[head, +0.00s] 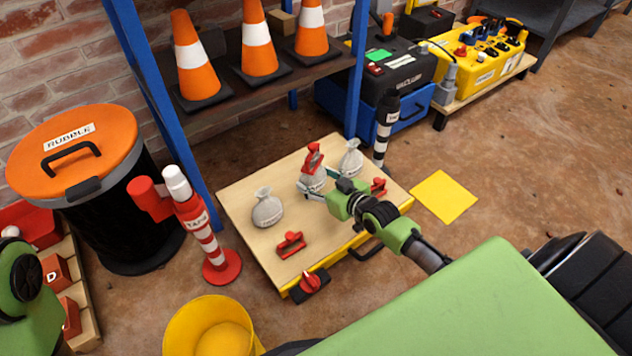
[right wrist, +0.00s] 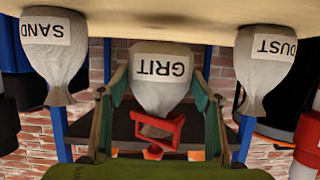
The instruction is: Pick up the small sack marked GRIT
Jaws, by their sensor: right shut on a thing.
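The GRIT sack (head: 313,181) is small, pale grey, and has a red clip (head: 313,157) on its neck. It is the middle of 3 sacks on the wooden-topped platform (head: 250,185). My right gripper (head: 318,186) is shut on it. In the right wrist view, which is upside down, the GRIT label (right wrist: 162,68) faces me, with one green finger on each side of the sack. The sack's base appears at the board; I cannot tell whether it touches. My left gripper is not in view.
A DUST sack (head: 267,208) stands left of GRIT and a SAND sack (head: 351,158) right of it. Red handles (head: 290,243) sit on the platform. A red-and-white post (head: 208,235), RUBBLE bin (head: 75,150), shelf of cones (head: 259,45) and yellow bucket (head: 212,325) surround it.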

